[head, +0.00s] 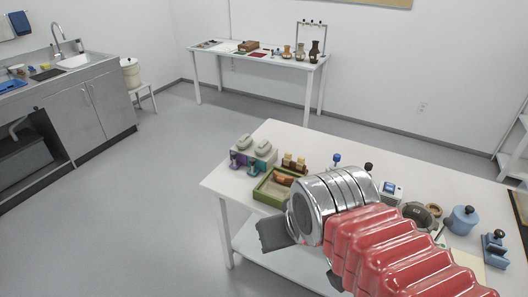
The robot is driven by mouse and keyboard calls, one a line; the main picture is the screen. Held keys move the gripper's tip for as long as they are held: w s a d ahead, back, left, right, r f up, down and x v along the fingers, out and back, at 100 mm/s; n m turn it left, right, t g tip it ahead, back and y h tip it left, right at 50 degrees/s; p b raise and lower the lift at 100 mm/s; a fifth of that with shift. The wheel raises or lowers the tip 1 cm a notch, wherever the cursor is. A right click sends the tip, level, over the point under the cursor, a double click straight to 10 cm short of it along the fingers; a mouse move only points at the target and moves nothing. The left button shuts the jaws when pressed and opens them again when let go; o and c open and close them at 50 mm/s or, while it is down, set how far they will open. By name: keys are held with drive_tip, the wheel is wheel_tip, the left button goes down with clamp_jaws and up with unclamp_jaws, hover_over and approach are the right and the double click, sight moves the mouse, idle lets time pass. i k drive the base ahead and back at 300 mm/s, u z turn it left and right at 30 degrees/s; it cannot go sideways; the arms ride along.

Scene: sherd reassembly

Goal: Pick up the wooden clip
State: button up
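My arm reaches in from the lower right, with red ribbed links and a shiny metal wrist. A dark grey part of my gripper (277,233) shows past the wrist, over the near edge of the white table. The wrist hides the rest, so I cannot tell whether it is open or holds anything. I cannot pick out a wooden clip for certain. Small brown objects (293,162) stand on the table behind the green-rimmed tray (262,195). They are too small to identify. My arm covers the middle of the table.
Left of the tray sits a grey-topped set with purple and teal parts (252,152). To the right are a blue pot (462,220), a blue stand (495,249) and a grey bowl (417,214). A far table (222,50) holds vases. Floor on the left is clear.

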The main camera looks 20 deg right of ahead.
sight(288, 157)
drive_tip(key=u, duration=0.45)
drive_tip(key=i, duration=0.95)
drive_tip(key=u, duration=0.2)
